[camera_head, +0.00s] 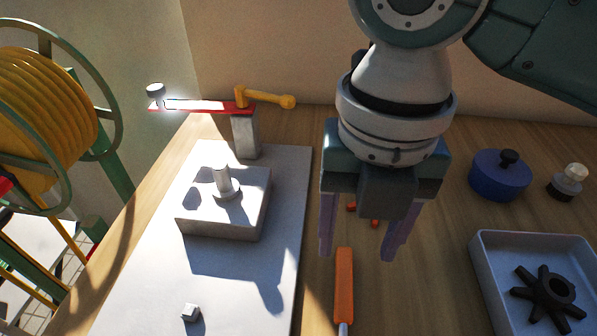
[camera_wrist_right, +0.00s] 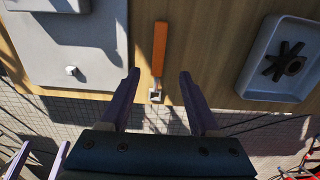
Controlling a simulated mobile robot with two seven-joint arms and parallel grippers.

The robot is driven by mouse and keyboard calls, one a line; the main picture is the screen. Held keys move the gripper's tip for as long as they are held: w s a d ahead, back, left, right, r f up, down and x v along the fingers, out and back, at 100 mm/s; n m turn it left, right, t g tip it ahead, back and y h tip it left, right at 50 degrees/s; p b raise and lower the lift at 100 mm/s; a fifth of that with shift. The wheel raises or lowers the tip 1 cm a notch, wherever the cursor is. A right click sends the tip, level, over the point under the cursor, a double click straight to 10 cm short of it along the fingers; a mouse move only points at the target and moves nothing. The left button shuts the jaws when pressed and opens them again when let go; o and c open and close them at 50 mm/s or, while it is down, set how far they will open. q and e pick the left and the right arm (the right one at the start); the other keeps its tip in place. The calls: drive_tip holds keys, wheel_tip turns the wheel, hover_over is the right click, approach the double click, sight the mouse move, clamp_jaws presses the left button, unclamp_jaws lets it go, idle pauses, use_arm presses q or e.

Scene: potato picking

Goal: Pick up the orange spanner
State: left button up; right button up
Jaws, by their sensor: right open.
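The orange spanner lies on the wooden table, with its orange handle (camera_head: 344,283) just below and between my right gripper's fingers in the head view. Its grey shaft runs off the bottom edge there. In the right wrist view the spanner (camera_wrist_right: 159,50) shows whole, with its grey head near the table's edge. My right gripper (camera_head: 357,256) points down above the table, open and empty. In the right wrist view its fingers (camera_wrist_right: 159,74) stand apart on either side of the spanner's line, not touching it.
A pale board (camera_head: 250,290) with a metal block (camera_head: 222,215) and a red-and-yellow clamp (camera_head: 235,104) lies left. A grey tray (camera_head: 482,262) holding a black star-shaped knob (camera_head: 545,290) is right, near a blue lidded pot (camera_head: 498,178). Small orange pieces (camera_head: 375,223) show between the fingers.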

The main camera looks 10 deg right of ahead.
sight(345, 286)
drive_tip(key=f, duration=0.3)
drive_tip(key=shift+s+f, duration=0.2)
drive_tip(key=shift+f, duration=0.05)
wheel_tip(345, 286, down, 5)
drive_tip(key=shift+w+a+f+b, duration=0.1)
drive_tip(key=shift+w+b, duration=0.05)
drive_tip(key=shift+b, duration=0.15)
clamp_jaws()
idle(0.3)
